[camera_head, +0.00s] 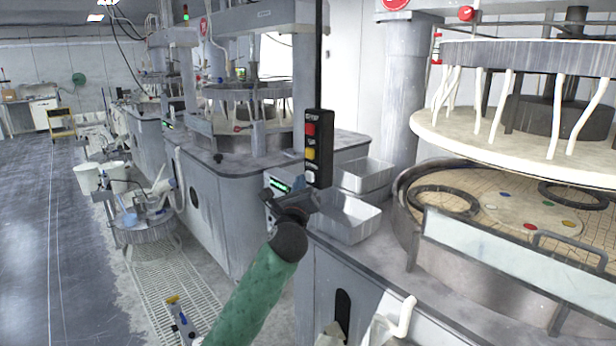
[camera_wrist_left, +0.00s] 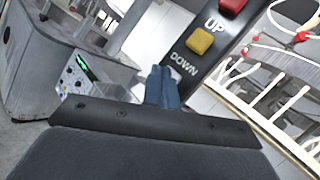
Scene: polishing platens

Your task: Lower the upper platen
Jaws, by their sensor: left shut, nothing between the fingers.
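A black control pendant (camera_head: 327,147) hangs on a dark pole, with a red button (camera_head: 310,129) at the top, a yellow one (camera_head: 310,153) below it and a white one (camera_head: 310,177) lowest. In the left wrist view, "UP" is printed above the yellow button (camera_wrist_left: 200,41) and "DOWN" below it; the white button is not visible there. My left gripper (camera_head: 306,194) is shut and empty at the pendant's lower end; its fingers (camera_wrist_left: 163,88) point toward the DOWN label. I cannot tell whether they touch. The pale upper platen (camera_head: 500,142) hangs raised above the lower platen (camera_head: 483,188). My right gripper is not in view.
Two metal trays (camera_head: 347,222) (camera_head: 365,177) sit on the grey bench behind and below the pendant. A clear guard with a handle (camera_head: 480,245) stands before the lower platen. Other polishing machines (camera_head: 240,150) line the left; open floor (camera_head: 60,220) lies farther left.

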